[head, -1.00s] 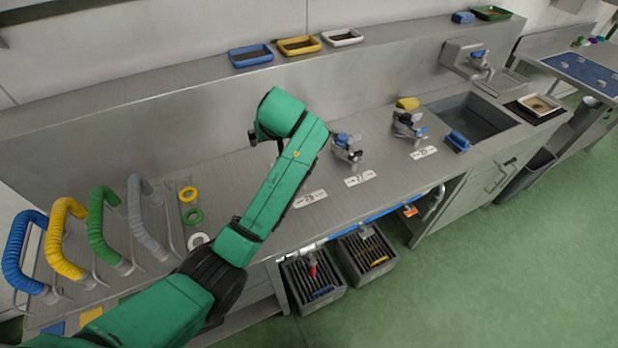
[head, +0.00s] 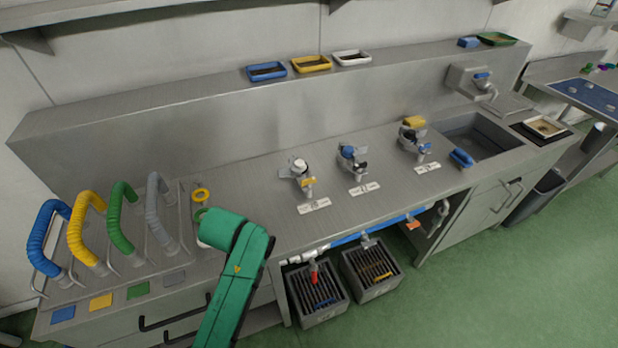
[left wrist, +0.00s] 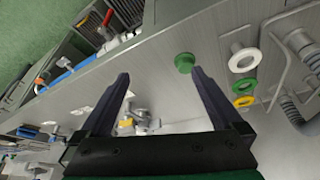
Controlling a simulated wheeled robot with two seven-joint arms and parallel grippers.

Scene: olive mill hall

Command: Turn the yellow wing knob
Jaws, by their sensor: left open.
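The yellow wing knob (head: 308,183) is on the leftmost of three metal valves (head: 299,168) on the steel bench, below a white round cap. A white label plate lies in front of this valve. In the left wrist view this valve (left wrist: 141,122) appears small beyond the fingers, and its yellow part is tiny. My left gripper (left wrist: 158,72) is open and empty, with both dark fingers apart from the knob. In the head view my green left arm ends over the bench's front edge, left of the valve; its fingers are hidden there. My right gripper is not in view.
Two more valves (head: 351,160) stand to the right, then a sink (head: 472,138). Ribbed hose handles (head: 122,220) and coloured rings (head: 201,195) are at the left. Grey crates (head: 318,296) sit below. Bench space around the left valve is clear.

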